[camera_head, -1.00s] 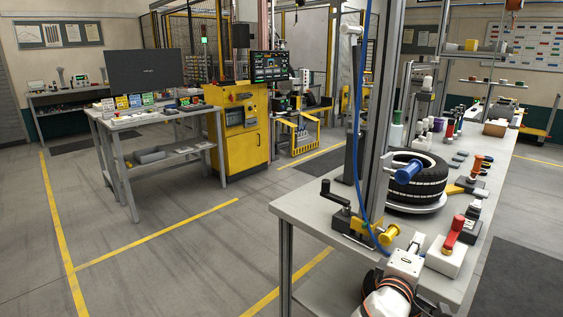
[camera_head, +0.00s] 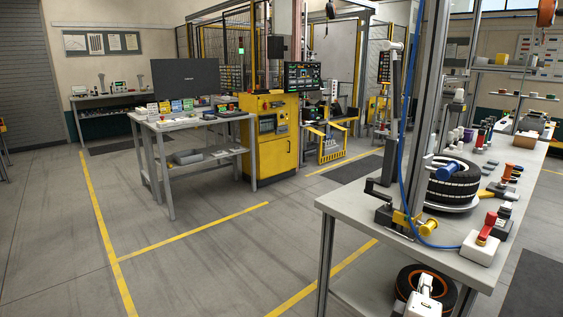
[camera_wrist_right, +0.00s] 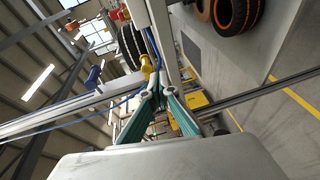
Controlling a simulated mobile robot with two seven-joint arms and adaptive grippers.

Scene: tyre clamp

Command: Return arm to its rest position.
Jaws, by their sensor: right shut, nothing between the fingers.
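My right gripper (camera_head: 426,281) shows at the bottom edge of the head view, in front of the bench's near end and low against the lower shelf. In the right wrist view its teal fingers (camera_wrist_right: 158,88) come together, shut and empty. My left gripper is out of view.
The bench (camera_head: 346,204) has a near edge and leg close to my right arm. A red-handled toggle clamp (camera_head: 483,244) stands on its near end. An orange-striped tyre (camera_head: 408,278) sits below the bench top. A yellow cabinet (camera_head: 271,143) is further back. Floor to the left is clear.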

